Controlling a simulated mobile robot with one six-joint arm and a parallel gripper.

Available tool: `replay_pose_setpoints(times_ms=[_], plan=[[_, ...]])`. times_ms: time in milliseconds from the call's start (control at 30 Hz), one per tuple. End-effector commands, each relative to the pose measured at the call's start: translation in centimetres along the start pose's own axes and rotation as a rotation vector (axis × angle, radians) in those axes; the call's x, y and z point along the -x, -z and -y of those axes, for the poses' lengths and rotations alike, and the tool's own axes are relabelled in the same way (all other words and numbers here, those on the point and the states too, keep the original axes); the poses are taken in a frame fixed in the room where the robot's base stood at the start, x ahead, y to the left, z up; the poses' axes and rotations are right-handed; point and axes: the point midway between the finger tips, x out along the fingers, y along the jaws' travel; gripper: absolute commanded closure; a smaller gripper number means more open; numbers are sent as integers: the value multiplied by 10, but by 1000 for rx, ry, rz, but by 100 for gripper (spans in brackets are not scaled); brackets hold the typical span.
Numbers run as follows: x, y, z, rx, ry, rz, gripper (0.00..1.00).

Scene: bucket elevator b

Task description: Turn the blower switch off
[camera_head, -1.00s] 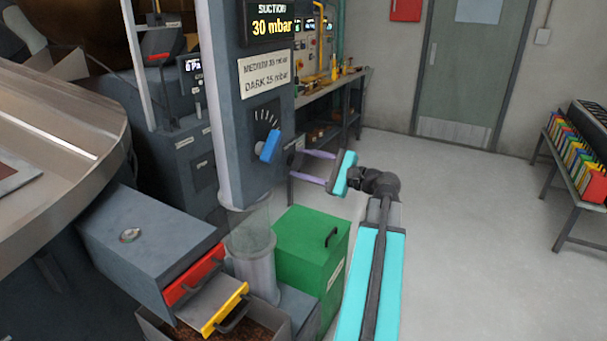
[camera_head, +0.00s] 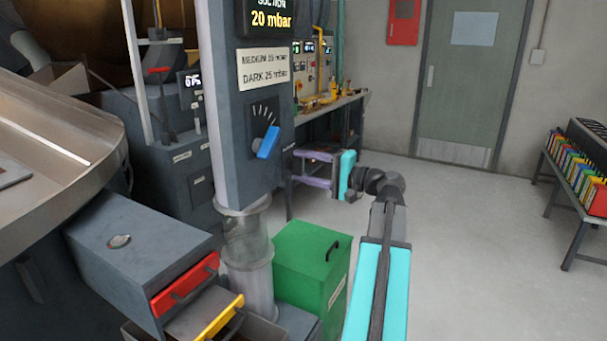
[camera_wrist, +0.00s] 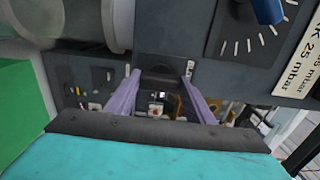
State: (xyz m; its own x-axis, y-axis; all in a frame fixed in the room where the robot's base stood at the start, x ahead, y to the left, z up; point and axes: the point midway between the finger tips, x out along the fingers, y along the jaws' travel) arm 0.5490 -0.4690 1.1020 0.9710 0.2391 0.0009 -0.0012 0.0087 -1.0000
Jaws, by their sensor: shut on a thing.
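My gripper (camera_head: 297,167) has its purple fingers just right of the grey column (camera_head: 228,100). In the wrist view, the fingertips close from both sides on a dark block (camera_wrist: 160,78) in front of the grey panel. The suction display (camera_head: 268,18) reads 20 mbar.
A green box (camera_head: 303,265) stands below the gripper, beside a clear tube (camera_head: 247,240). Red-fronted (camera_head: 185,285) and yellow-fronted (camera_head: 218,318) drawers are at lower left. A workbench (camera_head: 335,108) with panels stands behind.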

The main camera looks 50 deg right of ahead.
Motion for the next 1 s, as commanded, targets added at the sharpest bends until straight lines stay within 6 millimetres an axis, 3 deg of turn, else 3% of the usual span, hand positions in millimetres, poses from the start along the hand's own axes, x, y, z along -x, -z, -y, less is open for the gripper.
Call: replay_pose_setpoints(times_ms=[500, 533, 600, 1000], plan=[[0, -1, -2, 26, -6, 3, 74], [0, -1, -2, 26, -6, 3, 47], [0, -1, -2, 26, -5, 3, 35], [1, -1, -1, 24, -2, 2, 33]])
